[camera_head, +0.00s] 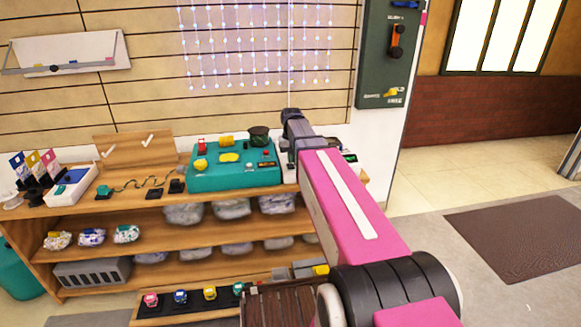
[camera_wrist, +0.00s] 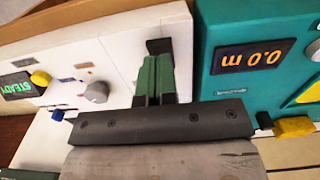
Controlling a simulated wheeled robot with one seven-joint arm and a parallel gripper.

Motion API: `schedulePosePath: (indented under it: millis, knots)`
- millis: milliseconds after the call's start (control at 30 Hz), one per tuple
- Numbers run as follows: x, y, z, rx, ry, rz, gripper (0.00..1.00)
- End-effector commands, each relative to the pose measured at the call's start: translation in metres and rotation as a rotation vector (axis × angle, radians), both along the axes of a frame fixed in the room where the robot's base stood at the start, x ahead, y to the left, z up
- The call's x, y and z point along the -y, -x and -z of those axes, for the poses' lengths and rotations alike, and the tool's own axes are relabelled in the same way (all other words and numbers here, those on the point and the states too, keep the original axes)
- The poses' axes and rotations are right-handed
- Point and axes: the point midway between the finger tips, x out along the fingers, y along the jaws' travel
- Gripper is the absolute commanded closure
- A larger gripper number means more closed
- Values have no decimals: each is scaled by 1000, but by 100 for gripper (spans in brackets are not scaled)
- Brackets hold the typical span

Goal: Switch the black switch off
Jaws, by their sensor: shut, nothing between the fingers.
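My gripper (camera_wrist: 157,66) is shut and empty, its green-padded fingers together over a white panel (camera_wrist: 119,55). A small black piece (camera_wrist: 158,46), which looks like the black switch, sits on the panel right at the fingertips. I cannot tell whether they touch or which way the switch is set. The panel also bears a grey knob (camera_wrist: 97,92), a yellow button (camera_wrist: 40,78) and a green-lit display (camera_wrist: 16,86). In the head view, my arm hides the fingers and most of this panel.
A teal box (camera_head: 236,180) with a dark lid-like knob (camera_head: 259,135) stands left of my wrist; its display (camera_wrist: 251,57) reads 0.0 m. A wooden shelf (camera_head: 120,205) carries several gadgets. A dark green wall panel (camera_head: 376,75) hangs at right. The floor at right is open around a brown mat (camera_head: 520,235).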

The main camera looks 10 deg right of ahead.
Motion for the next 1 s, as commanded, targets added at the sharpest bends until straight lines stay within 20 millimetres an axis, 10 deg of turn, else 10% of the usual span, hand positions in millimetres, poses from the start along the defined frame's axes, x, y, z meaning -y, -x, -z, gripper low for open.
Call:
schedulePosePath:
  millis: [1000]
  knots:
    - [0,0,13,0,0,0,100]
